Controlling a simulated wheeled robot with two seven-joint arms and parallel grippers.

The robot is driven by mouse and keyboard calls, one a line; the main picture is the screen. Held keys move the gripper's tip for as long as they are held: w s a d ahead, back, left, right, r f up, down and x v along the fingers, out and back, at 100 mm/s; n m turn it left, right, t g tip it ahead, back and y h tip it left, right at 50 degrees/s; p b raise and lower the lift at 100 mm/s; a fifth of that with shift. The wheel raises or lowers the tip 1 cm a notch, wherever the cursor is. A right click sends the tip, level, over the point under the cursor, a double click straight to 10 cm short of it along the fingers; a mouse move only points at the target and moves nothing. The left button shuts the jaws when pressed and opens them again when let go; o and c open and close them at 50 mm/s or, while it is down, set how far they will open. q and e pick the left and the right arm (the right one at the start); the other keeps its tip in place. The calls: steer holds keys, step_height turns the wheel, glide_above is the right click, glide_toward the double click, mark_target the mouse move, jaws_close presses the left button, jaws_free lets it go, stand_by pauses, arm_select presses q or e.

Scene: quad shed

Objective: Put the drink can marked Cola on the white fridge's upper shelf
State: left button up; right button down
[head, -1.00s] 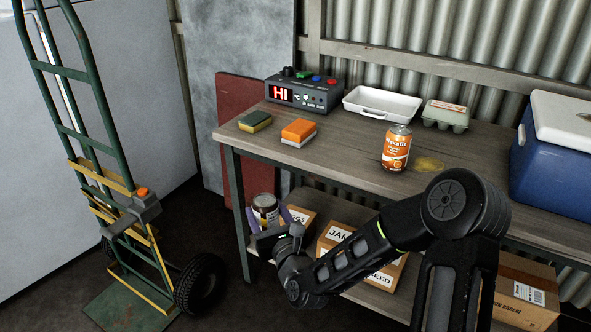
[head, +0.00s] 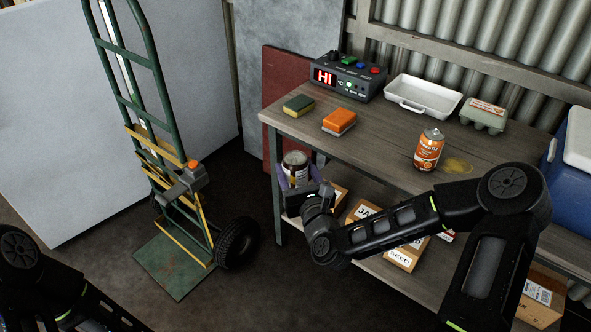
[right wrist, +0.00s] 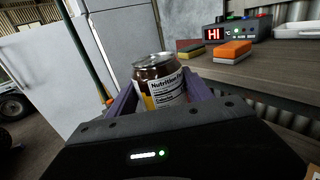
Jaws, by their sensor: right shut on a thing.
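My right gripper (head: 298,178) is shut on a dark brown can (head: 295,163), held upright off the left end of the workbench. In the right wrist view the can (right wrist: 158,75) sits between the purple fingers (right wrist: 162,98). A white nutrition label and some yellow face the camera; the name on the can is hidden. A large pale white panel (head: 80,130) at the left looks like the fridge's side or door; pale fridge-like faces (right wrist: 125,35) also show in the right wrist view. No shelf inside is visible. My left arm shows at the lower left, its gripper out of frame.
A green hand truck (head: 160,130) stands between the panel and the workbench (head: 375,135). On the bench are an orange can (head: 428,152), sponges, a display box (head: 347,77), a white tray (head: 422,95) and an egg carton (head: 484,115). Open floor lies at the lower middle.

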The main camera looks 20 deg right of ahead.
mark_target(295, 158)
step_height(295, 158, up, 5)
steer(key=shift+f+p, duration=0.1)
steer(key=shift+p, duration=1.15)
arm_select(q)
step_height(295, 158, up, 4)
steer(key=shift+r, duration=0.25)
arm_select(e)
steer(key=shift+f, duration=0.1)
arm_select(q)
steer(key=shift+c, duration=0.3)
